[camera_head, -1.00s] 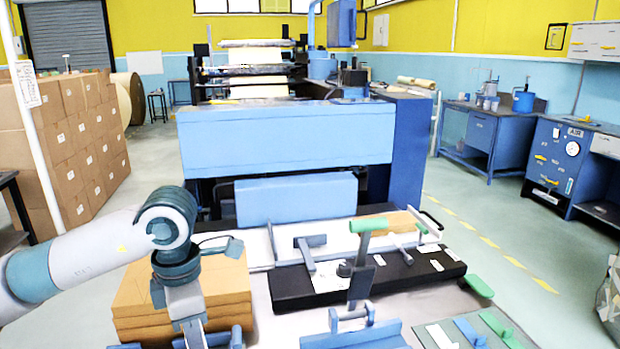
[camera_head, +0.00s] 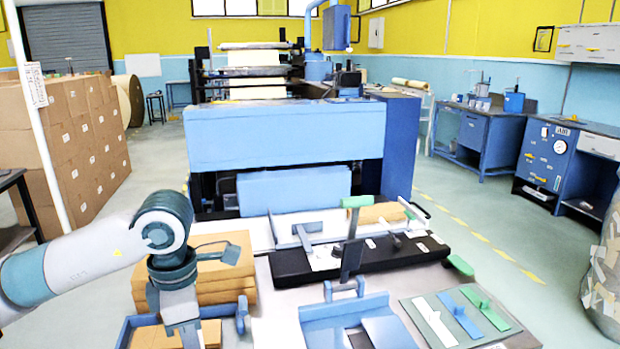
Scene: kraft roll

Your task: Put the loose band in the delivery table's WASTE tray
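My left arm comes in from the left, and its gripper (camera_head: 188,335) points down over a blue-walled tray (camera_head: 126,328) holding brown pieces at the bottom left. The fingertips are at the bottom edge, so I cannot tell whether they are open or shut. A second blue tray (camera_head: 318,312) lies at the bottom centre with dark and blue flat parts in it. No WASTE label is readable, so I cannot tell which tray it names. I cannot make out the loose band. My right gripper is not in view.
A stack of brown boards (camera_head: 225,285) lies behind my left gripper. A black bench fixture (camera_head: 400,257) with a green-topped lever (camera_head: 356,202) stands at centre. A grey board (camera_head: 415,312) carries white, blue and green tools at the right. The big blue machine (camera_head: 285,135) stands behind.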

